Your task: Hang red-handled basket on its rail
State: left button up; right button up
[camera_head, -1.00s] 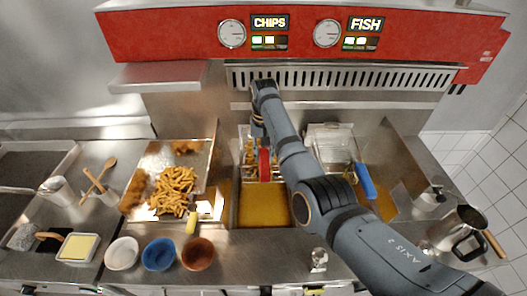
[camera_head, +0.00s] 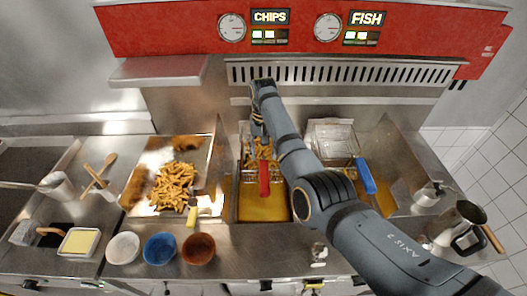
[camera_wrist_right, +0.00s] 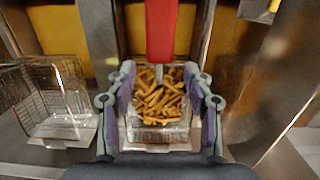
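The red-handled basket (camera_head: 250,172) holds chips and is at the back of the left oil vat (camera_head: 262,207). Its red handle (camera_head: 264,180) points forward over the oil. In the right wrist view the red handle (camera_wrist_right: 161,30) runs up from the basket (camera_wrist_right: 150,138), whose chips show between my fingers. My right gripper (camera_wrist_right: 160,98) is open, its fingers apart on either side of the basket, with no clear grip on it. In the head view my right arm hides part of the basket and the fingertips. A rail (camera_head: 345,103) runs along the back wall; the basket's contact with it is hidden. My left gripper is out of view.
A blue-handled basket (camera_head: 334,138) stands right of my arm at the back of the right vat (camera_head: 386,202). A tray (camera_head: 209,160) of chips and fried pieces lies left. White (camera_head: 123,248), blue (camera_head: 160,251) and brown (camera_head: 198,248) bowls stand along the front counter.

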jog(key=shift+r, duration=0.25)
notch_tip(320, 180, up, 11)
jog(key=shift+w+r, duration=0.2)
jog(key=shift+w, duration=0.25)
